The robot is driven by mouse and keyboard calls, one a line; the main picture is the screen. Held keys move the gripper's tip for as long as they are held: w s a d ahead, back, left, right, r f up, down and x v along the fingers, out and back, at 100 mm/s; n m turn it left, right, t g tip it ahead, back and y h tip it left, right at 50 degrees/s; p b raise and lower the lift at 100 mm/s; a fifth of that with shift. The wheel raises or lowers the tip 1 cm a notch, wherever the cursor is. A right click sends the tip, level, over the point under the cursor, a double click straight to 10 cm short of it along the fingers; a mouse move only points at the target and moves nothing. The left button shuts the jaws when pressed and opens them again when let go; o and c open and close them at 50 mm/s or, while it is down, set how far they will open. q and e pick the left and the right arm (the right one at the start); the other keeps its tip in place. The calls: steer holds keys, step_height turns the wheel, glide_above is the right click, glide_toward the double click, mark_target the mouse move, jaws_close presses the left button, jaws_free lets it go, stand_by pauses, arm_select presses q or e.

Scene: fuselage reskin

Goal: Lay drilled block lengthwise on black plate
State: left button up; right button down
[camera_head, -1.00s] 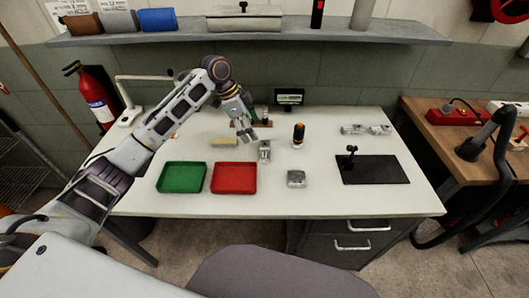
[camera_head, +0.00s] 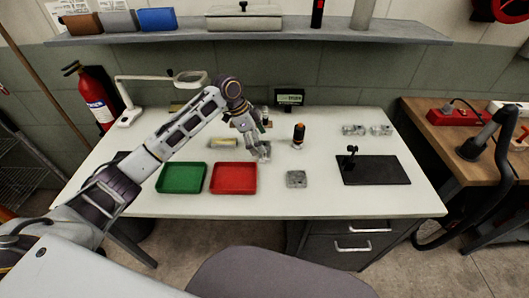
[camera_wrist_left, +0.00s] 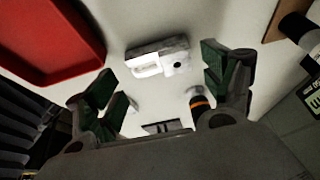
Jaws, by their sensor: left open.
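A light grey block (camera_wrist_left: 175,62) with a slot and a round hole lies on the white table in the left wrist view. My left gripper (camera_head: 262,151) points down over that block, right of the red tray. In the left wrist view its fingers are apart and the block lies between and beyond their tips, not gripped. In the head view the gripper mostly hides this block. The black plate (camera_head: 380,172) lies flat at the table's right, with a small black upright fixture (camera_head: 350,154) at its left back part. My right gripper does not show.
A second grey block (camera_head: 297,179) lies near the front middle. Two grey parts (camera_head: 354,130) (camera_head: 381,130) lie at the back right. A black-and-orange bottle (camera_head: 299,134) stands right of my gripper. Red (camera_head: 233,192) and green (camera_head: 182,192) trays are front left.

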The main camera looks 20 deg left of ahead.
arm_select(q)
steer(key=x, duration=0.3)
steer(key=shift+d+f, duration=0.15)
steer(key=shift+d, duration=0.2)
steer(key=shift+b+x, duration=0.3)
steer(key=shift+x, duration=0.45)
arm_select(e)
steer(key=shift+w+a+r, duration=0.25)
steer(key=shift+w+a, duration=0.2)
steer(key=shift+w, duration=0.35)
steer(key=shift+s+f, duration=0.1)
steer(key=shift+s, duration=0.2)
